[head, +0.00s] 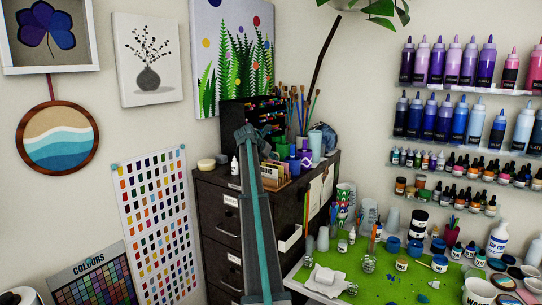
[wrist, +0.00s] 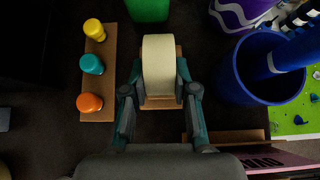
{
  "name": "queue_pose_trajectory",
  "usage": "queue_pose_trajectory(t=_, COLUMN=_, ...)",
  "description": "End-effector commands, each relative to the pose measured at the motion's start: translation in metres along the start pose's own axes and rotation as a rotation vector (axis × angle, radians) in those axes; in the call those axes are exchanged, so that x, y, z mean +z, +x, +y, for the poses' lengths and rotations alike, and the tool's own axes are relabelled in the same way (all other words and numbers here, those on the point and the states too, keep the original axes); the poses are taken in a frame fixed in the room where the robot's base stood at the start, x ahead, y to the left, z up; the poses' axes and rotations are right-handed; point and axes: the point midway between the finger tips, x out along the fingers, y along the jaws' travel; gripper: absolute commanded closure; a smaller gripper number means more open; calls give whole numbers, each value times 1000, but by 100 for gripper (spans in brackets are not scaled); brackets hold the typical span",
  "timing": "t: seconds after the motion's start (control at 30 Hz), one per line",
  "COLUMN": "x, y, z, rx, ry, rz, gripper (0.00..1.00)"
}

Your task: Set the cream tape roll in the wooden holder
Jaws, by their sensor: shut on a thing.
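The cream tape roll (wrist: 158,66) stands on edge in the wrist view, between the fingers of my gripper (wrist: 159,92). My gripper is shut on it. The wooden holder (wrist: 160,103) is right under the roll, and its brown edges show in front of the roll and at its right side. I cannot tell whether the roll rests fully in the holder or is just above it. In the head view my gripper (head: 262,143) is over the top of the dark cabinet, and my arm hides the roll and holder.
In the wrist view a wooden strip (wrist: 97,106) with yellow, teal and orange pieces lies left. A blue cup (wrist: 268,68) stands close on the right, a green container (wrist: 148,10) beyond the roll. In the head view a round cream thing (head: 206,164) sits on the cabinet (head: 219,195).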

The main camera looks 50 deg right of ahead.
Motion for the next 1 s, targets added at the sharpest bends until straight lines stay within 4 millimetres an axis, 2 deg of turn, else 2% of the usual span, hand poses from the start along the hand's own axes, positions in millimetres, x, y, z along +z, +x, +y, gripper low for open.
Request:
queue_pose_trajectory(t=0.37, x=-3, y=2, z=0, rx=0, ry=0, rz=0, gripper=100)
queue_pose_trajectory(t=0.4, x=-3, y=2, z=0, rx=0, ry=0, rz=0, gripper=67)
queue_pose_trajectory(t=0.53, x=-3, y=2, z=0, rx=0, ry=0, rz=0, gripper=46)
queue_pose_trajectory(t=0.57, x=-3, y=2, z=0, rx=0, ry=0, rz=0, gripper=43)
queue_pose_trajectory(t=0.77, x=-3, y=2, z=0, rx=0, ry=0, rz=0, gripper=43)
queue_pose_trajectory(t=0.9, x=-3, y=2, z=0, rx=0, ry=0, rz=0, gripper=21)
queue_pose_trajectory(t=0.93, x=-3, y=2, z=0, rx=-1, ry=0, rz=0, gripper=18)
queue_pose_trajectory(t=1.0, x=-3, y=2, z=0, rx=-1, ry=0, rz=0, gripper=18)
